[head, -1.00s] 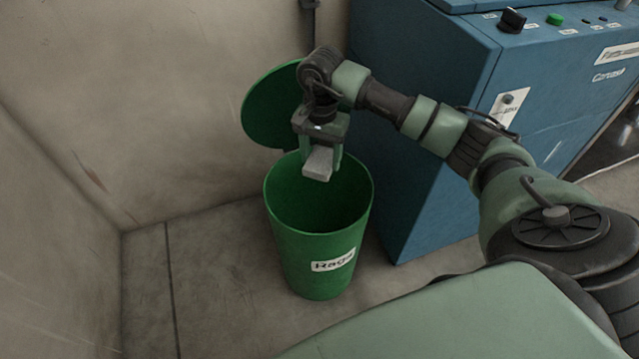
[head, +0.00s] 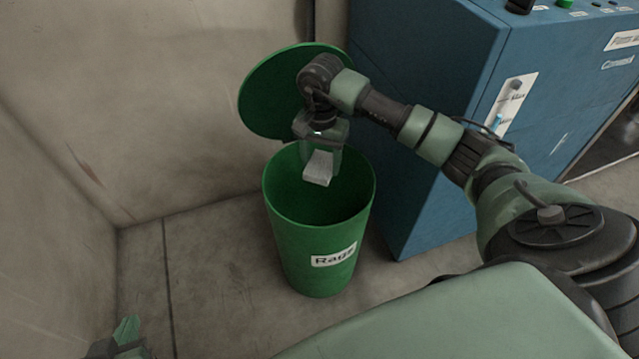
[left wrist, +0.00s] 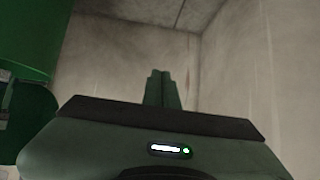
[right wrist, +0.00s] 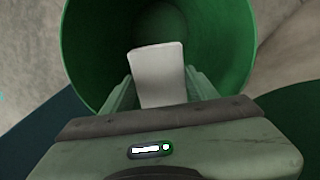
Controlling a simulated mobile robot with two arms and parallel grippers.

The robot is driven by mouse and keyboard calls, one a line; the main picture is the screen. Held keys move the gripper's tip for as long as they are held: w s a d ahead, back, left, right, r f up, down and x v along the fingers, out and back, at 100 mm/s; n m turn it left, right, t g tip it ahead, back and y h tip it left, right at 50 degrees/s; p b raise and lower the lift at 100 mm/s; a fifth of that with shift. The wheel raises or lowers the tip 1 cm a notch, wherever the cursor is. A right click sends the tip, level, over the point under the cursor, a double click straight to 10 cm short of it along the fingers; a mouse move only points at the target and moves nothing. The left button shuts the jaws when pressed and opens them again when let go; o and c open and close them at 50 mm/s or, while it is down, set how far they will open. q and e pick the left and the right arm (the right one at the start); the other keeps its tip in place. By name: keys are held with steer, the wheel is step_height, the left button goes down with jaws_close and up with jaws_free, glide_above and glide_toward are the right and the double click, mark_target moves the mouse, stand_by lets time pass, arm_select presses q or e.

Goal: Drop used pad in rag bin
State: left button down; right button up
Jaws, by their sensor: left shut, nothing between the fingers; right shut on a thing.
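The green rag bin (head: 318,262), labelled "Rags", stands on the floor with its round lid (head: 275,92) raised at the back. My right gripper (head: 320,160) points down at the bin's mouth, shut on a pale grey pad (head: 318,168). The right wrist view shows the pad (right wrist: 158,75) between the fingers, with the round bin opening (right wrist: 85,60) beyond it. My left gripper (head: 127,332) shows at the bottom left of the head view, apart from the bin. In the left wrist view its fingers (left wrist: 162,88) are together and empty.
A blue machine cabinet (head: 430,130) with knobs and labels stands close to the right of the bin. Beige walls (head: 170,110) meet in a corner at the left. The concrete floor (head: 215,260) left of the bin is clear.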

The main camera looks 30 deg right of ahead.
arm_select(q)
steer(key=shift+w+d+r+t+h, duration=0.15)
steer(key=shift+w+d+r+t, duration=0.1)
steer(key=shift+w+r+t, duration=0.35)
steer(key=shift+w+d+r+t+h, duration=0.15)
steer(key=shift+w+d+r+t, duration=0.2)
steer(key=shift+w+r, duration=0.3)
arm_select(e)
steer(key=shift+f, duration=0.5)
arm_select(q)
steer(key=shift+s+a, duration=0.1)
arm_select(e)
steer(key=o, duration=1.4)
steer(key=shift+r, duration=0.15)
step_height(320, 180, up, 7)
steer(key=shift+f+p, duration=0.15)
steer(key=shift+p, duration=0.5)
steer(key=shift+r, duration=0.4)
arm_select(q)
steer(key=s+a+f+g+y, duration=0.1)
steer(key=s+a+f+g, duration=0.1)
steer(key=s+f+g, duration=0.2)
steer(key=s+f, duration=0.1)
steer(key=s, duration=0.2)
steer(key=shift+a+f+g, duration=0.3)
steer(key=shift+a+g, duration=0.05)
